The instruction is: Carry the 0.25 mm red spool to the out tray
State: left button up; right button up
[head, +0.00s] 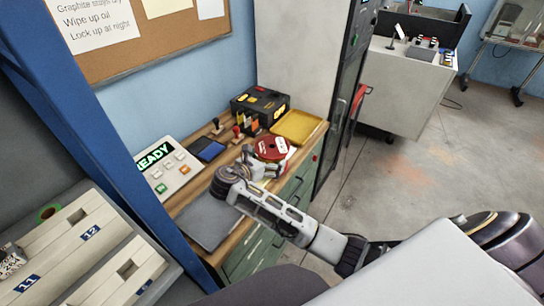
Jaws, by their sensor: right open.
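A red spool (271,147) with a pale label on top is on the wooden bench, near its right side. Its size marking is too small to read. My right gripper (264,166) is open at the near side of the spool, its fingers partly covering the spool's lower edge. I cannot tell whether they touch it. A shallow yellow tray (299,126) lies on the bench just behind and right of the spool. It looks empty, and no label on it is readable. My left gripper is not in view.
A black and yellow box (260,105) stands behind the spool. Stamps (238,133), a dark blue pad (207,149) and a control panel reading READY (168,168) are to the left. A grey mat (208,222) lies at the near end. A blue post (125,175) rises at the left.

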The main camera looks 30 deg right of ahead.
jog(key=shift+x, duration=0.95)
jog(key=c, duration=1.8)
jog(key=shift+w+r, duration=0.2)
jog(key=shift+r, duration=0.05)
jog(key=shift+c, duration=0.4)
jog(key=shift+r, duration=0.1)
jog(key=shift+d+r, duration=0.1)
jog(key=shift+r, duration=4.8)
